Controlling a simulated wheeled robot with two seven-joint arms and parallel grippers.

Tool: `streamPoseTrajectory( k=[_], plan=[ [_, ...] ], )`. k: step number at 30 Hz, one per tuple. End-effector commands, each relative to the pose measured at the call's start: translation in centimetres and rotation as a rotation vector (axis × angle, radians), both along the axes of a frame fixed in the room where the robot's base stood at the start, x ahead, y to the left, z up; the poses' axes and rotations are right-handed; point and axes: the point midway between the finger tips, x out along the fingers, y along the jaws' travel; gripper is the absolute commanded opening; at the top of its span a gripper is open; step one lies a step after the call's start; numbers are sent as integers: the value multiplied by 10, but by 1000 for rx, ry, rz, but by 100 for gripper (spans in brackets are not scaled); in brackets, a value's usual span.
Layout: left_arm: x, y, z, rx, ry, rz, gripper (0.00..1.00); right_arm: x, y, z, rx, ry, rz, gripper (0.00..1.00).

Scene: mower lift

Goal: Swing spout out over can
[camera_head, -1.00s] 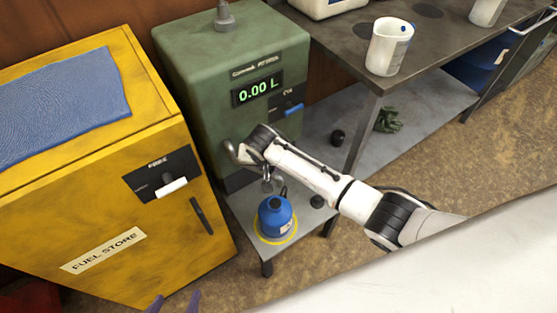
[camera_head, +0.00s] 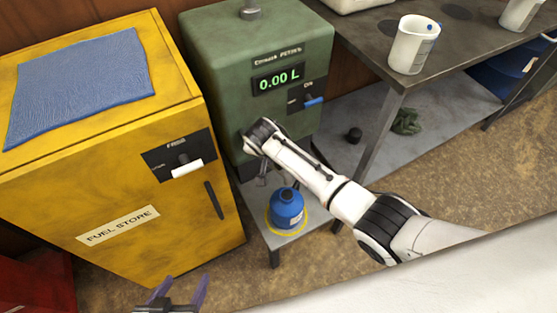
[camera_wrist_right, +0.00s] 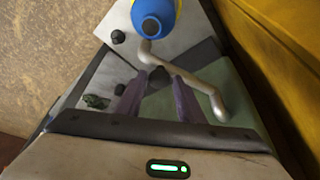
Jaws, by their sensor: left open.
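The blue can (camera_head: 287,210) stands upright inside a yellow ring on the low shelf, in front of the green pump. In the right wrist view the can (camera_wrist_right: 165,10) shows its open mouth. The bent metal spout (camera_wrist_right: 190,76) crosses that view, its free end just below the can's mouth in the picture; the height between them is unclear. My right gripper (camera_wrist_right: 160,77) is open, its two purple fingers apart with the spout across their tips. In the head view its fingers are hidden by my arm. My left gripper (camera_head: 181,285) is open and empty at the bottom left.
The green pump (camera_head: 225,60) reads 0.00 L and has a blue switch (camera_head: 314,102). A yellow fuel store cabinet (camera_head: 110,190) stands left of it. A workbench (camera_head: 375,50) with white cups is on the right. Open floor lies in front.

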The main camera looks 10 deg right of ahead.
Motion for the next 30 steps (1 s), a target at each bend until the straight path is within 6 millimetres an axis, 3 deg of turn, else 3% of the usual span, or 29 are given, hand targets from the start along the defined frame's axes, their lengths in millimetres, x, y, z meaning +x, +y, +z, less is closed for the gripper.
streamPoseTrajectory(
  k=[11, 24, 30],
  plan=[
    [-1, 0, 2, 0, 2, 0, 63, -2, 2, 6, 0, 0, 3, 35],
    [-4, 0, 18, 1, 8, 0, 63, -26, 19, 78, 3, -1, 2, 35],
    [-4, 1, 19, 1, 8, 0, 63, -32, 22, 94, 0, 0, 1, 35]
  ],
)
